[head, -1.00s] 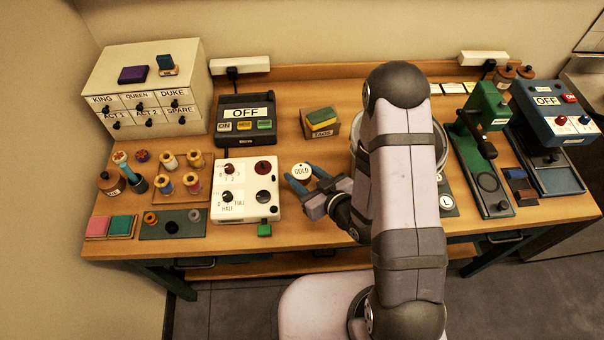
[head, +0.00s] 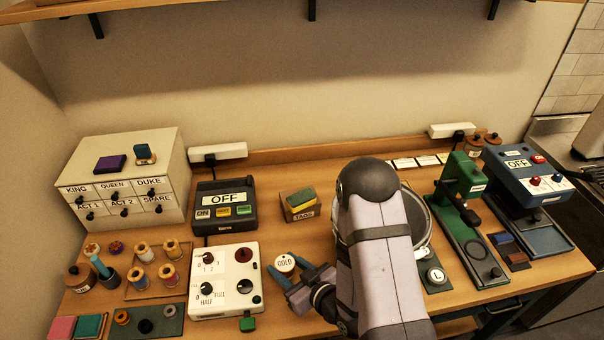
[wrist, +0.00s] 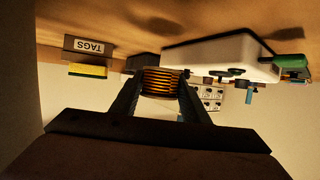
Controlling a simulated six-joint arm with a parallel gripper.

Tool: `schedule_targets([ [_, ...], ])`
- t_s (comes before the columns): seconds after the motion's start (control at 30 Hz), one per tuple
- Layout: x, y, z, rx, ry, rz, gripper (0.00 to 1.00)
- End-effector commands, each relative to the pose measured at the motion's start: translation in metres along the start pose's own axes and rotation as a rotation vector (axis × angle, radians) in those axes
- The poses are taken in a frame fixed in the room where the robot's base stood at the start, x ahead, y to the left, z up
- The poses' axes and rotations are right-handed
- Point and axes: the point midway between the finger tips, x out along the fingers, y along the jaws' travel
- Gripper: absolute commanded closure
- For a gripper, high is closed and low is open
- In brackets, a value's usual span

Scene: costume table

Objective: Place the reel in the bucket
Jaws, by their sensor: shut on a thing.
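The reel (head: 285,262) has a round white top marked GOLD. In the wrist view the reel (wrist: 160,82) shows gold-brown thread wound between its ends. My gripper (head: 292,271) is shut on it, and in the wrist view one finger of my gripper (wrist: 160,88) lies on each side of the reel. I cannot tell whether the reel is clear of the table. The bucket (head: 424,224) is a round grey metal vessel to the right of the reel. My arm hides most of it, including what is inside.
A white control box (head: 224,281) with knobs stands close left of the reel. Behind is a TAGS box (head: 300,208). A green press (head: 462,185) stands right of the bucket, with an L-marked disc (head: 436,275) near it. Several spools (head: 144,251) stand at left.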

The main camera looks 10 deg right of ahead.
Motion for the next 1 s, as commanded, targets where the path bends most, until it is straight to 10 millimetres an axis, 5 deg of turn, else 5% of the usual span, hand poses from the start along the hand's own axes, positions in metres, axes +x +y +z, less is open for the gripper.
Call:
schedule_targets([
  [0.47,0.017,0.024,-0.03,0.097,0.004,0.237,0.82],
  [1.0,0.041,0.072,-0.131,0.26,0.015,0.609,0.82],
])
